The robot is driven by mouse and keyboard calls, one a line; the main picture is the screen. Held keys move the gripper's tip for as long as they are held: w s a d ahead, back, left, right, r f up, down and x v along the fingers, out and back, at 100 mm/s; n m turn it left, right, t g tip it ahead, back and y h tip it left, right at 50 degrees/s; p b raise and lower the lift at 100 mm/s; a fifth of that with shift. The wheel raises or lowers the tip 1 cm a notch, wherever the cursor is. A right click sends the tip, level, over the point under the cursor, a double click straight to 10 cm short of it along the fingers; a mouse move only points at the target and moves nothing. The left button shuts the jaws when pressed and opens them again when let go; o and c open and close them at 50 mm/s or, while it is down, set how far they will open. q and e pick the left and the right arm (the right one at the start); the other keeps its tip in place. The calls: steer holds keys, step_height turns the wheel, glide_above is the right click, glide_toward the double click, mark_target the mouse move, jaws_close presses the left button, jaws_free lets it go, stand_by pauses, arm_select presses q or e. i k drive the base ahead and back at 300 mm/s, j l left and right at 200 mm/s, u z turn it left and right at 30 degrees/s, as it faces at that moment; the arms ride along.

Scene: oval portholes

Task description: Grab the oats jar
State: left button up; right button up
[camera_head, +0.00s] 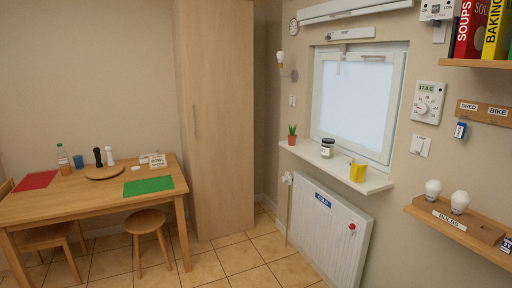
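A jar (327,149) with a dark lid and a pale label stands upright on the white window sill (345,170), in front of the window. It is the only jar I see on the sill; its label is too small to read, so I cannot confirm that it says oats. Neither of my grippers shows in the head view.
On the sill, a potted plant (292,135) stands left of the jar and a yellow mug (358,171) right of it. A white radiator (325,225) is below. A shelf with bulbs (460,232) juts out at right. A wooden table (90,202) and stool (146,222) stand left.

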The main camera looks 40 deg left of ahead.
mark_target(327, 145)
steer(key=u, duration=0.8)
steer(key=i+j+z, duration=0.15)
steer(key=z, duration=0.3)
steer(key=i+j+z, duration=0.2)
steer(key=z, duration=0.25)
steer(key=i+j+z, duration=0.1)
steer(key=j, duration=0.25)
steer(key=i+j+z, duration=0.1)
steer(key=i+j, duration=0.2)
steer(key=i+j+z, duration=0.1)
steer(key=j, duration=0.35)
steer(key=i+j+z, duration=0.1)
steer(key=j, duration=0.3)
steer(key=i+j+z, duration=0.1)
steer(key=i+j, duration=0.15)
steer(key=j, duration=0.15)
steer(key=i+j+z, duration=0.15)
steer(key=j, duration=0.3)
